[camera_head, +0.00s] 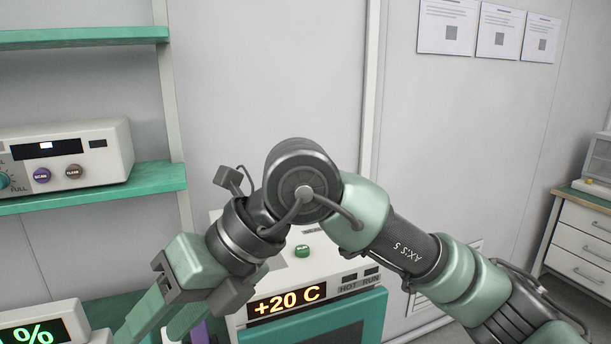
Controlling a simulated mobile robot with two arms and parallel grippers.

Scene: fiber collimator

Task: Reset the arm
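My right arm comes in from the lower right and bends over at the middle of the view. Its gripper (157,326) points down to the lower left, with two green fingers apart and nothing seen between them. The lower end of the fingers is at the bottom edge of the picture, so the tips are partly cut off. My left gripper is not in view.
Behind my arm stands a white and green device (346,314) reading "+20 C", with a green button (302,251). A "%" display (36,335) is at lower left. A shelf (120,186) holds a control box (80,152). Drawers (580,245) stand far right.

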